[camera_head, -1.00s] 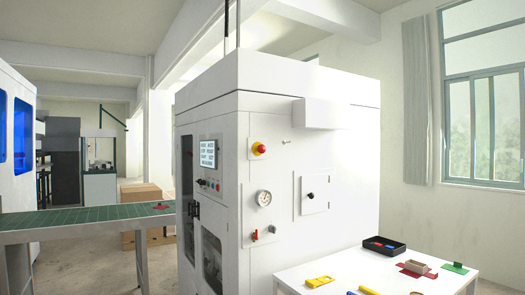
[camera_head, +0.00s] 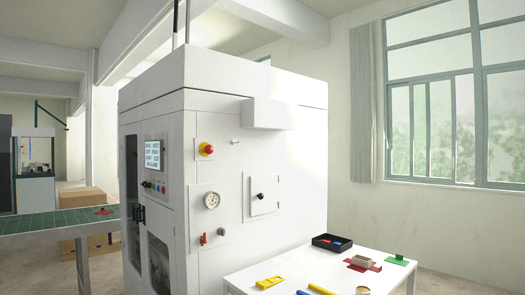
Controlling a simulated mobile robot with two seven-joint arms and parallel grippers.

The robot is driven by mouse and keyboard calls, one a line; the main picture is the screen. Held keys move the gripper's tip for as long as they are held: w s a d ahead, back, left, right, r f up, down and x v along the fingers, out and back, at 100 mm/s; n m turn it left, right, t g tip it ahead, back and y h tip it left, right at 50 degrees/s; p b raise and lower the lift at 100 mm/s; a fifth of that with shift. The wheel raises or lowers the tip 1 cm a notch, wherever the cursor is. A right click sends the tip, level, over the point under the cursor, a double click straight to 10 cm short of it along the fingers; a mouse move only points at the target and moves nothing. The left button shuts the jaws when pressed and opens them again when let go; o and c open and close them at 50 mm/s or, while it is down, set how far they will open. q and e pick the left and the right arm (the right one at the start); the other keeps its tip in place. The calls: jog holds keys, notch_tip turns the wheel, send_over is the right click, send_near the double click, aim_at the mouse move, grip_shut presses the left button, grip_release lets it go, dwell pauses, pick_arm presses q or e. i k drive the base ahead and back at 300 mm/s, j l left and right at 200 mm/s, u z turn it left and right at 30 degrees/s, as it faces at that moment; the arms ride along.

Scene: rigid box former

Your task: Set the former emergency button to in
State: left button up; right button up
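The box former (camera_head: 285,170) is a large white cabinet in the middle of the head view. From here I cannot tell whether the button is pressed in or out. Neither of my grippers shows in the view.
A white table (camera_head: 238,279) stands at the lower right, close to the former, with a black tray (camera_head: 318,242), yellow tools and small coloured parts on it. A green conveyor (camera_head: 50,224) runs into the former from the left. A gauge (camera_head: 212,200) sits below the button.

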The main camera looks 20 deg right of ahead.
aim_at(208, 149)
jog(key=i+j+z, duration=0.15)
jog(key=i+z, duration=0.3)
jog(key=i+j+z, duration=0.25)
jog(key=z, duration=0.25)
jog(key=i+j+z, duration=0.1)
jog(key=i+j, duration=0.25)
jog(key=i+j+z, duration=0.1)
jog(key=i+j, duration=0.2)
jog(key=j, duration=0.2)
